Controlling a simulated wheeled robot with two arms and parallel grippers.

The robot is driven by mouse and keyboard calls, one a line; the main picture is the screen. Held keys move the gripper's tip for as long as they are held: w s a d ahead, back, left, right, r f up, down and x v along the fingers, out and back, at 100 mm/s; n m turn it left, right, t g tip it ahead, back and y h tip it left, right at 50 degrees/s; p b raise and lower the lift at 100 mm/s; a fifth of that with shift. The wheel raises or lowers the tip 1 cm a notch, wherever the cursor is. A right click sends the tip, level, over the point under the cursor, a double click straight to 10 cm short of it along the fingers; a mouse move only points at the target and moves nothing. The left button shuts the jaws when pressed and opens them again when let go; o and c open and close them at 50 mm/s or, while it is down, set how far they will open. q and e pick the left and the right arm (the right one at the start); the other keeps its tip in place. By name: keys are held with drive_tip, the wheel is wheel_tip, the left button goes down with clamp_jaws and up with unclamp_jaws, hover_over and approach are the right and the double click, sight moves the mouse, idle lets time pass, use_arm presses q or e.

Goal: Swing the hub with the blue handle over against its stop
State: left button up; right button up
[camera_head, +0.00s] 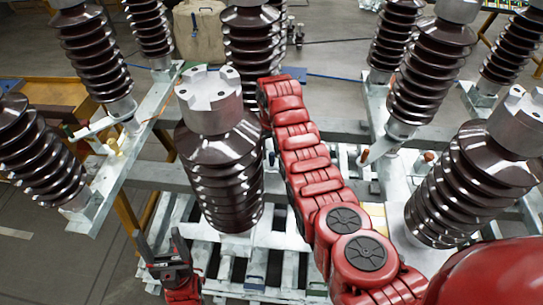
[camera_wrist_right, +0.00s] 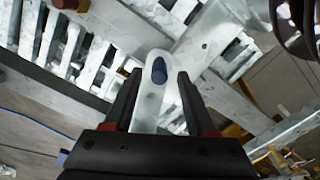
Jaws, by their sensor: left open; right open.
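In the right wrist view, the blue handle (camera_wrist_right: 159,70) is a dark blue oval knob at the rounded end of a pale metal lever (camera_wrist_right: 149,103). My right gripper (camera_wrist_right: 157,82) is open, with one finger on each side of the lever and the knob in the gap near the fingertips. I cannot tell whether the fingers touch it. The hub's pivot and its stop are not clear in this view. My left gripper (camera_head: 158,240) is open and empty at the lower left, above the floor beside the frame.
Tall brown ribbed insulators (camera_head: 222,170) with metal caps stand on galvanised beams (camera_head: 160,177) around my arms. Another insulator (camera_head: 470,185) stands right of my right arm. A red knob (camera_head: 429,156) shows behind it. A yellow frame (camera_head: 50,92) stands at the left.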

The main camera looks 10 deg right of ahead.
wheel_tip(320, 180, up, 4)
drive_tip(key=shift+w+b, duration=0.15)
drive_tip(key=shift+b, duration=0.5)
wheel_tip(320, 180, up, 10)
drive_tip(key=p, duration=0.3)
